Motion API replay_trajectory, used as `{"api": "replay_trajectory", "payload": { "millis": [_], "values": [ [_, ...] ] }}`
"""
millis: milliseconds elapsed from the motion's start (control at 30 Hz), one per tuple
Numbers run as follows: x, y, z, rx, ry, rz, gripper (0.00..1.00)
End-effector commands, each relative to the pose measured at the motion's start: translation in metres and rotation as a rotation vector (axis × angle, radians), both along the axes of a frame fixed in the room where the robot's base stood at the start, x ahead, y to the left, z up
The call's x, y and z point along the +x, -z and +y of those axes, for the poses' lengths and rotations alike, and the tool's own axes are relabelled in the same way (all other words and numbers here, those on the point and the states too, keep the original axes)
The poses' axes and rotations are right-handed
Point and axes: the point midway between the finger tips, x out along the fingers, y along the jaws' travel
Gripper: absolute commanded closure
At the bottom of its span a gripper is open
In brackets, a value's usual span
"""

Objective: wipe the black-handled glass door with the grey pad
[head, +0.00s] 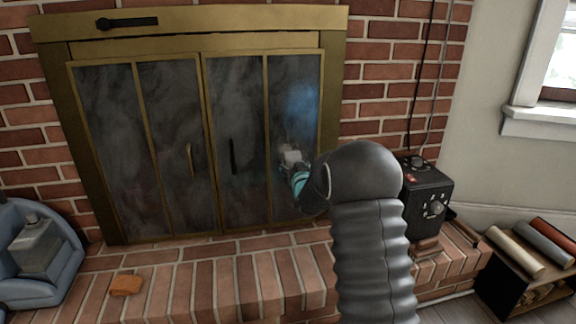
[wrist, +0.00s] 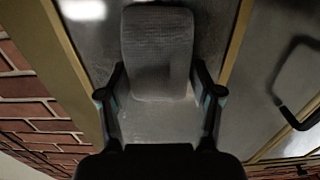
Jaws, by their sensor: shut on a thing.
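The black-handled glass door (head: 240,110) is the right-hand one of the brass-framed fireplace doors, its panes smoky and streaked. Its black handle (head: 232,157) stands left of my gripper. My gripper (head: 293,168) is shut on the grey pad (head: 292,157), in front of the door's right pane. In the wrist view, the pad (wrist: 157,50) sits between both fingers, with the glass behind it. I cannot tell if it touches the glass. A bluish patch (head: 300,98) shows on the pane above the pad. My arm hides the frame's lower right.
The other door has a brass handle (head: 189,162). A brick hearth (head: 190,283) runs below, with an orange block (head: 126,285) on it. A black box with knobs (head: 427,190) stands right of my arm. A blue tub (head: 62,250) holding a grey can (head: 38,243) is at left.

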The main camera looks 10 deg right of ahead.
Motion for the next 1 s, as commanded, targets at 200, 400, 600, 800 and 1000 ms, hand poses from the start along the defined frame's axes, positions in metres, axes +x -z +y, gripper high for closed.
{"api": "replay_trajectory", "payload": {
  "millis": [200, 400, 600, 800, 1000],
  "values": [
    [0.001, 0.000, -0.018, 0.000, 0.002, 0.000, 0.63],
    [0.002, 0.000, -0.026, 0.001, 0.002, 0.000, 0.63],
    [0.002, 0.000, -0.037, 0.001, 0.005, -0.001, 0.63],
    [0.001, 0.000, -0.050, 0.001, 0.003, -0.001, 0.63],
    [0.000, 0.000, -0.061, 0.001, 0.001, 0.000, 0.63]
  ]
}}
